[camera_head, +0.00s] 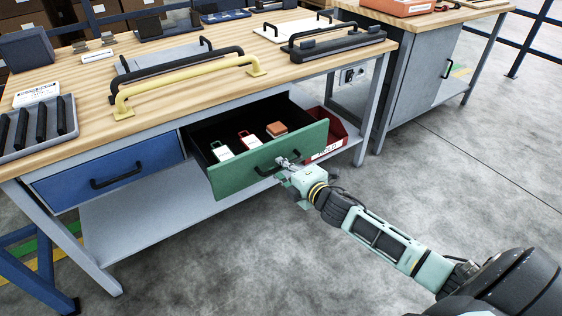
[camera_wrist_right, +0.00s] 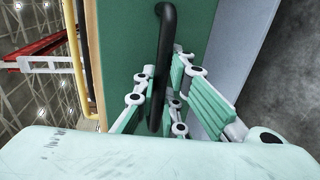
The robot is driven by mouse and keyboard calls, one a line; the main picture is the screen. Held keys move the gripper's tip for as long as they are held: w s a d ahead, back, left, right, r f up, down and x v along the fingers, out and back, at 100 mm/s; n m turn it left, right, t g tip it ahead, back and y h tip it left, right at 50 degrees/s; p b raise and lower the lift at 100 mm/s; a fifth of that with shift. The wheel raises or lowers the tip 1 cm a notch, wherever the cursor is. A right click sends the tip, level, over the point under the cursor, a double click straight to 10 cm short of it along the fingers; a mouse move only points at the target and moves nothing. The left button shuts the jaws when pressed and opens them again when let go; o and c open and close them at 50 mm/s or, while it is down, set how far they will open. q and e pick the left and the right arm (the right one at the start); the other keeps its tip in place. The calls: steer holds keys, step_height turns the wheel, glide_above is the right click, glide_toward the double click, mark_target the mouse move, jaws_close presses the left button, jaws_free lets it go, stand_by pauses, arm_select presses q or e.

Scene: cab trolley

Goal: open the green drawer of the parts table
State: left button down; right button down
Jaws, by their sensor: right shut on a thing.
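The green drawer (camera_head: 236,178) of the parts table (camera_head: 85,120) is pulled well out, showing its dark inside. My left gripper is not in view.
A closed blue drawer (camera_head: 110,172) sits to the left. A red bin (camera_head: 330,142) stands on the lower shelf behind the green drawer's right end. A grey cabinet (camera_head: 425,75) stands at the right. The floor in front is clear. Handles and trays lie on the tabletop.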

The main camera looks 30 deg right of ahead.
steer(key=shift+s, duration=0.1)
steer(key=c, duration=1.8)
jaws_free()
steer(key=v, duration=1.2)
